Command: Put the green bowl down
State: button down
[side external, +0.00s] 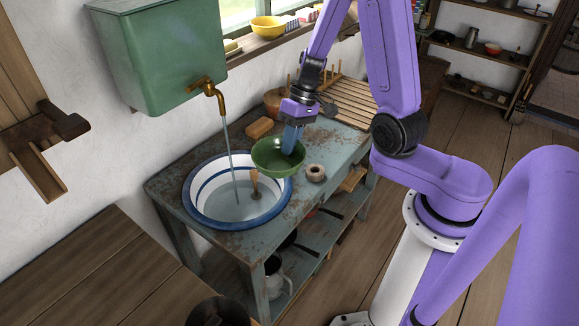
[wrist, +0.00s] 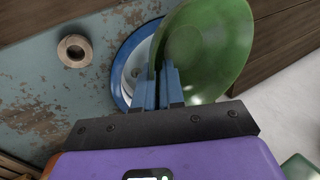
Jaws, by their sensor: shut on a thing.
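The green bowl (side external: 279,165) is held by my gripper (side external: 291,146) at its rim, at the right edge of the blue-and-white basin (side external: 199,212). It is tilted, with its inside showing in the side view. In the wrist view the green bowl (wrist: 212,42) fills the upper middle, and the blue fingers of my gripper (wrist: 170,82) are shut on its rim. The basin shows partly behind the bowl there. I cannot tell whether the bowl touches the basin or the worn table (side external: 225,243).
A small round ring-like pot (side external: 316,172) sits right of the bowl. A brown block (side external: 259,127) and a slatted wooden rack (side external: 345,98) lie behind.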

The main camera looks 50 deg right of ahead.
jog(key=shift+w+d+f, duration=0.1)
jog(key=shift+w+d, duration=0.05)
jog(key=shift+w, duration=0.1)
jog(key=s+d+r+m+t+h, duration=0.1)
jog(key=s+d+m+t+h, duration=0.3)
jog(key=d+m, duration=1)
jog(key=s+d+r+m+h, duration=0.15)
jog(key=s+d+m, duration=0.6)
jog(key=d, duration=1.15)
jog(key=shift+m+h, duration=0.25)
jog(key=shift+h, duration=0.2)
jog(key=w+d+f, duration=0.6)
jog(key=d, duration=0.1)
jog(key=w+d+f, duration=0.2)
jog(key=d+f, duration=0.1)
jog(key=shift+w+d+f, duration=0.25)
jog(key=shift+w+d, duration=0.05)
jog(key=shift+w, duration=0.1)
jog(key=shift+w+d+f, duration=0.2)
jog(key=shift+f, duration=1.7)
